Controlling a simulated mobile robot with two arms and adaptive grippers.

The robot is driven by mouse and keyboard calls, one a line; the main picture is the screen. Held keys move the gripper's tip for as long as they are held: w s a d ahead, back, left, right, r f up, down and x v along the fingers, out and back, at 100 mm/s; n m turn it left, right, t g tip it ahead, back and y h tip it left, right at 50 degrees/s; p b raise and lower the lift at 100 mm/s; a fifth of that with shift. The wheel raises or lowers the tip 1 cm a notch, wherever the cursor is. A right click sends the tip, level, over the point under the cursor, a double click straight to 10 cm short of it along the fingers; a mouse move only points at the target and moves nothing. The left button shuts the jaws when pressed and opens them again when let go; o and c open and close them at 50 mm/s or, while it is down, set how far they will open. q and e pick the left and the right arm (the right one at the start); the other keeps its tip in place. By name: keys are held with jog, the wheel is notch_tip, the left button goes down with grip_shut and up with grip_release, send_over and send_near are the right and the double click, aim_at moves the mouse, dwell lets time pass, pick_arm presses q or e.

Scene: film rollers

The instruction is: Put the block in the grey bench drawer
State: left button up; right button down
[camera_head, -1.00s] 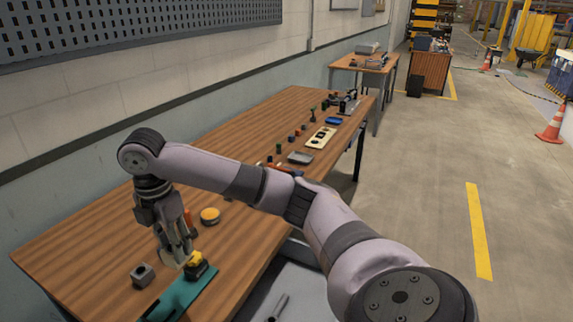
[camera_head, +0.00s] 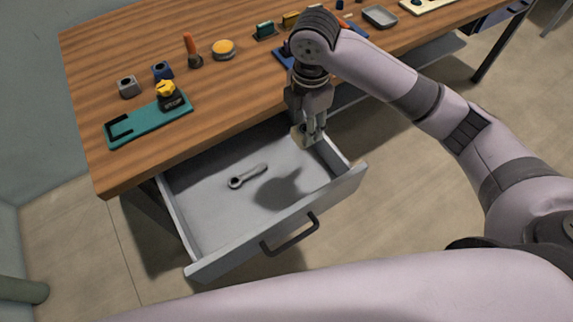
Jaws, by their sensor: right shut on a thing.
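The grey bench drawer (camera_head: 215,215) is pulled open under the wooden bench, its handle at the front. My right gripper (camera_head: 312,138) hangs over the drawer's back right part, pointing down. It is shut on a small beige block (camera_head: 299,134), partly hidden by the fingers. The block appears to be above the drawer floor; its exact height is hard to tell. My left gripper is out of view.
A wrench (camera_head: 248,176) lies in the drawer, with bare floor around it. On the bench (camera_head: 130,50) are a green holder (camera_head: 125,133) with a yellow-topped black piece (camera_head: 170,97), a grey block (camera_head: 128,86), a blue block (camera_head: 162,70) and a round yellow-topped item (camera_head: 223,49).

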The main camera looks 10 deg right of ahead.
jog(key=f, duration=1)
jog(key=f+b, duration=0.1)
jog(key=f, duration=0.8)
jog(key=shift+a+f, duration=0.2)
jog(key=shift+f, duration=0.15)
jog(key=shift+f, duration=0.1)
jog(key=c, duration=1.1)
grip_release()
jog(key=shift+o, duration=0.2)
notch_tip(320, 180, up, 12)
jog(key=shift+p, duration=0.3)
